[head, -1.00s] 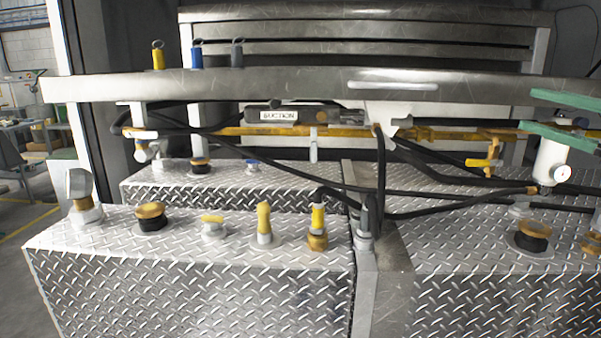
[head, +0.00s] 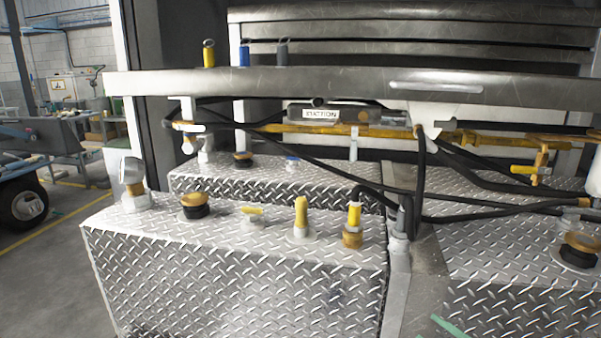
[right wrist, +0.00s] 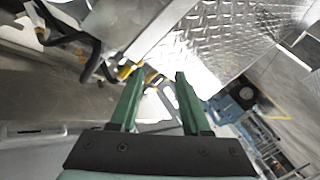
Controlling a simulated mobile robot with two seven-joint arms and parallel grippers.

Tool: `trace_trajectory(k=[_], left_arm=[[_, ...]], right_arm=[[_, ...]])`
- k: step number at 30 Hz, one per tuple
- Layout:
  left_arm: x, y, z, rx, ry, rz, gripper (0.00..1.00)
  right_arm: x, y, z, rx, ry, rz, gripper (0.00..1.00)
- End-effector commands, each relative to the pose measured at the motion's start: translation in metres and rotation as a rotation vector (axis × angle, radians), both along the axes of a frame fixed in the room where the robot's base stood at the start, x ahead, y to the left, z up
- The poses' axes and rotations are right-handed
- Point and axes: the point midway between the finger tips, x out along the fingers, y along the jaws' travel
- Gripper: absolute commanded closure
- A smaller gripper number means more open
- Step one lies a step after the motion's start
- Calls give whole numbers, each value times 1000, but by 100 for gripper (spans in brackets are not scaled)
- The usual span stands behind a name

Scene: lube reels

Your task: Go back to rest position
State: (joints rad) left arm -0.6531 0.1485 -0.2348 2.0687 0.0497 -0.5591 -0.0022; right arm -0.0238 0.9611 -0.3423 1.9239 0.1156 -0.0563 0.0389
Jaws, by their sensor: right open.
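My right gripper (right wrist: 160,80) is open and empty in the right wrist view, its two green fingers spread apart. In the head view only a green sliver of it (head: 450,326) shows at the bottom edge, in front of the diamond-plate tanks. My left gripper is not in view. The lube unit's left tank (head: 240,290) carries a row of fittings and caps along its top.
A grey metal beam (head: 340,85) spans the unit, with yellow, blue and grey tagged pins on it. Black hoses (head: 480,215) run below it. A vehicle (head: 45,165) stands at the far left. Floor (head: 60,270) left of the tank is clear.

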Motion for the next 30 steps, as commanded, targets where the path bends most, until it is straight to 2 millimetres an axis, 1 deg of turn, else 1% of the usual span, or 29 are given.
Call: trace_trajectory(k=[1, 2, 3, 5, 6, 8, 9, 12, 18, 20, 21, 22, 26, 30], left_arm=[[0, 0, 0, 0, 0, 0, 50], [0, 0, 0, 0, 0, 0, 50], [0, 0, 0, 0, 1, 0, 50], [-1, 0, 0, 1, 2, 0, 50], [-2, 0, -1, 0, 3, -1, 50], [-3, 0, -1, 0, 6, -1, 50], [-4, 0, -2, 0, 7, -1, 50], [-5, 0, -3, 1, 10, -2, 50], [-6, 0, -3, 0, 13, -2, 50], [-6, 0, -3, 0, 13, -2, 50], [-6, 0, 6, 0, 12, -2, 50], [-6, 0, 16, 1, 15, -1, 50], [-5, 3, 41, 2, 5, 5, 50], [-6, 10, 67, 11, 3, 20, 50]], right_arm=[[-15, 16, -30, 65, 74, -27, 53], [-23, 23, -45, 93, 114, -45, 53], [-35, 32, -64, 131, 168, -72, 53], [-54, 45, -92, 185, 251, -113, 53], [-68, 54, -108, 221, 307, -142, 53], [-89, 66, -131, 270, 390, -188, 53], [-103, 73, -145, 301, 444, -217, 53], [-136, 89, -172, 366, 563, -285, 53], [-194, 114, -208, 465, 767, -409, 53], [-211, 121, -216, 492, 825, -445, 53], [-216, 121, -210, 498, 841, -459, 53], [-213, 119, -199, 491, 831, -456, 53], [-214, 115, -178, 489, 826, -465, 53], [-216, 110, -152, 489, 823, -476, 53]])
